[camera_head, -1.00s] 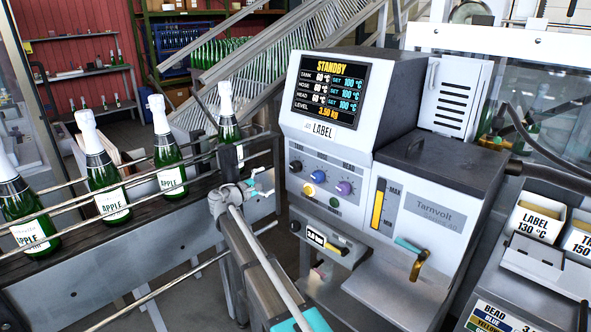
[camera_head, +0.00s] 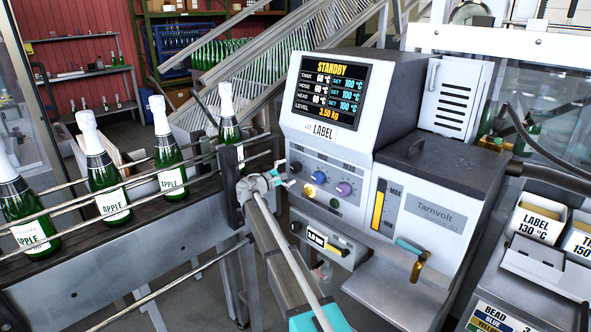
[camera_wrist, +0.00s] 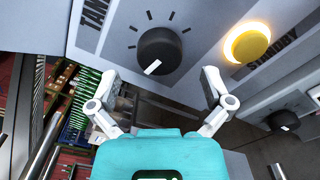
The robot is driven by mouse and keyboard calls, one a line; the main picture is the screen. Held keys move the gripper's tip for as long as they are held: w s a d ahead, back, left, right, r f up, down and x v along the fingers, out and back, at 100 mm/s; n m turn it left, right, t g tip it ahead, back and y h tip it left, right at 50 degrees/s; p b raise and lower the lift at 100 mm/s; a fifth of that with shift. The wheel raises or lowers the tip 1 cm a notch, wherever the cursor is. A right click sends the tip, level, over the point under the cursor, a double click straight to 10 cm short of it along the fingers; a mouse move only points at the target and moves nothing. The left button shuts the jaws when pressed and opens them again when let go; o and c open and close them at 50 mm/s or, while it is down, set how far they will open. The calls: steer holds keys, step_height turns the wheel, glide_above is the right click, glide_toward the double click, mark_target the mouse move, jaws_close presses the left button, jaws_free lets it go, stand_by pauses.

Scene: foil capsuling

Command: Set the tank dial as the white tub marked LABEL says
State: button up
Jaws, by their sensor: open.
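The white tub (camera_head: 534,222) at the right reads LABEL 130 °C. The grey machine's screen (camera_head: 329,91) shows STANDBY, with TANK, HOSE and HEAD each set to 100 °C. The black tank dial (camera_head: 297,166) is the left knob on the panel below the screen. In the wrist view the tank dial (camera_wrist: 159,50) has a white mark pointing down and slightly left, with TANK printed beside it. My gripper (camera_head: 284,181) is close in front of the panel. In the wrist view my gripper (camera_wrist: 162,84) is open and empty, its fingers just below and either side of the dial.
A lit yellow button (camera_wrist: 250,44) marked STANDBY sits right of the dial, with another black knob (camera_wrist: 284,120) lower right. A conveyor (camera_head: 150,235) with rails and green bottles stands left of my arm.

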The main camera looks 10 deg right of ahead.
mark_target(293, 169)
steer(key=shift+x, duration=1.95)
steer(key=shift+a, duration=0.1)
steer(key=c, duration=1.1)
steer(key=shift+c, duration=0.2)
steer(key=shift+m, duration=0.3)
steer(key=m, duration=0.3)
steer(key=shift+m, duration=2.1)
